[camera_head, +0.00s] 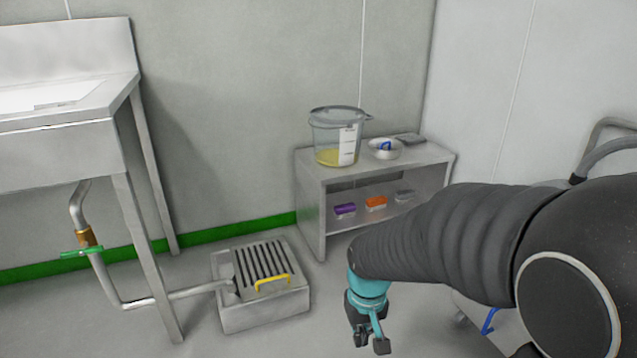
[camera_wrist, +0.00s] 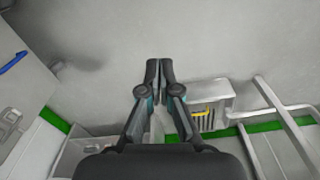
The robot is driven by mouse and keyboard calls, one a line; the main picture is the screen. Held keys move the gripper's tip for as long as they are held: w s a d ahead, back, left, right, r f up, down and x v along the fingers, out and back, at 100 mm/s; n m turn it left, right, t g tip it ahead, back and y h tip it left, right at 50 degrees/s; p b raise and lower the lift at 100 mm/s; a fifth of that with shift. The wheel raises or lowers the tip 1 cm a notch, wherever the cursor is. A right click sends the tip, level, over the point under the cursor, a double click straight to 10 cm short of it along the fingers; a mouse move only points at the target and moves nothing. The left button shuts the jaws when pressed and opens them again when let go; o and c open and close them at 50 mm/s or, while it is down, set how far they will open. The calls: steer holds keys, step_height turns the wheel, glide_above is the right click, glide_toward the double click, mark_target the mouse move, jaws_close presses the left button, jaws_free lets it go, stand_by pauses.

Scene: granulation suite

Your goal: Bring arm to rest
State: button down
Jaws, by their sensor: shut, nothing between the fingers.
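My gripper (camera_head: 371,341) hangs at the end of my dark arm in the lower right of the head view, fingers pointing down. It is out in front of the small shelf unit, over the floor. In the wrist view my gripper (camera_wrist: 159,66) shows its two black fingers together, with nothing between them. My sleeved arm hides the lower right part of the shelf unit in the head view.
A steel shelf unit (camera_head: 311,212) bears a clear bucket (camera_head: 326,141) with yellow contents and a white bowl (camera_head: 378,152). A grated floor drain (camera_head: 262,316) with a yellow handle stands left of my gripper. A steel sink (camera_head: 60,151) with piping is at left.

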steer(key=s+d+r+m+t+p, duration=0.1)
steer(key=s+d+r+t+p, duration=0.1)
steer(key=s+r, duration=0.4)
steer(key=s+d+r+m+t+p, duration=0.1)
steer(key=s+d+r, duration=0.4)
steer(key=r, duration=0.8)
steer(key=shift+s+r+t+p, duration=0.4)
steer(key=shift+s+t+p, duration=0.15)
steer(key=shift+s+t, duration=0.55)
